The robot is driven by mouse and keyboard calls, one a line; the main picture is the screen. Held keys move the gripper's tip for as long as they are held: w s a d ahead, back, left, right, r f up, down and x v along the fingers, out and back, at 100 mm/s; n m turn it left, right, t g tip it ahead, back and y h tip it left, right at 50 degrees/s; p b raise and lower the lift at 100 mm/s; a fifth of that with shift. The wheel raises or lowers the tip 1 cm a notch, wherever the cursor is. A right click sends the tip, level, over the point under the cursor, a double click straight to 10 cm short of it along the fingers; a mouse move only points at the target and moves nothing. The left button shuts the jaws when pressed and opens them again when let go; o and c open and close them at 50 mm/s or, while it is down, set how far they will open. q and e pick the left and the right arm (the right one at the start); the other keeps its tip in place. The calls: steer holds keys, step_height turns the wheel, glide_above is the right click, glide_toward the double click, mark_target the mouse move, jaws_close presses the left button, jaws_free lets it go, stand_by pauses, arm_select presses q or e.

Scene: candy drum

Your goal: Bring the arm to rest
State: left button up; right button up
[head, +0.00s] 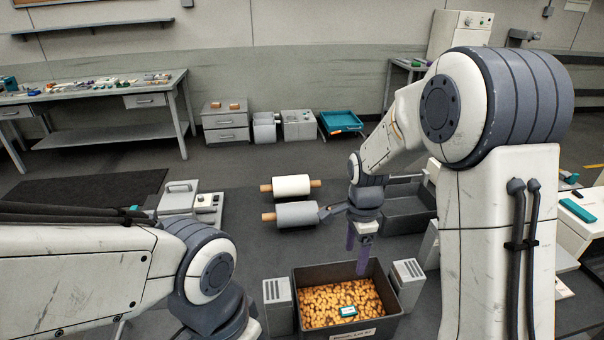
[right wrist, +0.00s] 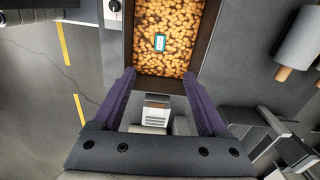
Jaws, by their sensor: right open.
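My right gripper (head: 357,252) hangs above the dark bin at the front centre of the head view, its purple fingers pointing down. In the right wrist view its two fingers (right wrist: 164,88) stand wide apart with nothing between them, so it is open. The dark bin (head: 285,290) holds many orange-brown candies (head: 325,308). A small teal and white item (head: 348,311) lies on top of the candies; it also shows in the right wrist view (right wrist: 160,42). My left arm comes in at the lower left, and its gripper is out of view.
Grey blocks (head: 277,303) flank the bin. Behind it lie a white roller (head: 292,186) and a grey roller (head: 297,214) with wooden handles. An empty dark crate (head: 402,222) is right of them. A workbench (head: 100,95) with small parts stands back left. Open floor lies between.

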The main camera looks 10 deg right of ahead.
steer(key=s+a+r+n, duration=0.5)
steer(key=s+a+n, duration=0.4)
steer(key=a+n, duration=0.1)
steer(key=s+a+r+n, duration=0.1)
steer(key=s+n, duration=0.6)
steer(key=s+a+r+n+y, duration=0.1)
steer(key=s+a+n, duration=0.1)
steer(key=s+n, duration=0.5)
steer(key=shift+s+a, duration=0.3)
